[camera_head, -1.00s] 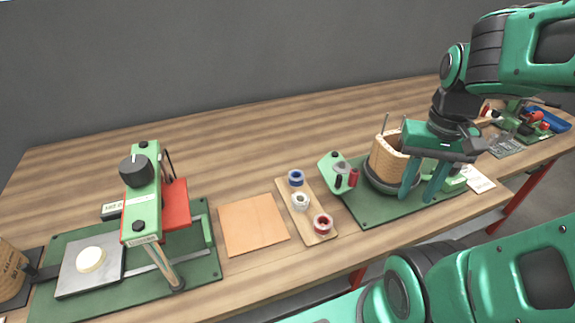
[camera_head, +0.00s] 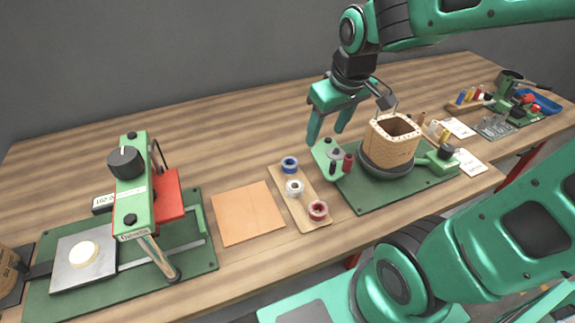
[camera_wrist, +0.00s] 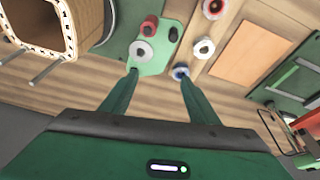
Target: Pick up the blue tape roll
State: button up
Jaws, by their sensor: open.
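The blue tape roll (camera_head: 289,165) lies at the far end of a narrow wooden board (camera_head: 309,208), in line with a white roll (camera_head: 294,187) and a red roll (camera_head: 317,210). In the wrist view the blue tape roll (camera_wrist: 181,72) shows just beyond the tip of the right finger. My gripper (camera_head: 327,142) is open and empty. It hangs above the table, behind and to the right of the blue roll, apart from it. In the wrist view my gripper's fingers (camera_wrist: 158,75) point towards the board and a green bracket.
A green bracket (camera_head: 325,165) with dark and red parts stands close right of the board. Beside it a wooden coil former (camera_head: 390,145) with upright rods stands on a green mat (camera_head: 355,201). An orange sheet (camera_head: 247,213) lies left. The table behind the rolls is clear.

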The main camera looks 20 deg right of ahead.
jog(key=w+a+f+n+g, duration=0.25)
jog(key=w+a+n, duration=0.4)
jog(key=n, duration=0.55)
send_over(288, 159)
jog(key=a, duration=0.1)
jog(key=shift+g, duration=0.45)
jog(key=f, duration=0.5)
jog(key=shift+s, duration=0.25)
jog(key=f, duration=0.4)
jog(key=shift+s+d, duration=0.25)
jog(key=shift+s, duration=0.05)
jog(key=shift+f, duration=0.6)
jog(key=shift+c, duration=0.6)
jog(key=c, duration=1)
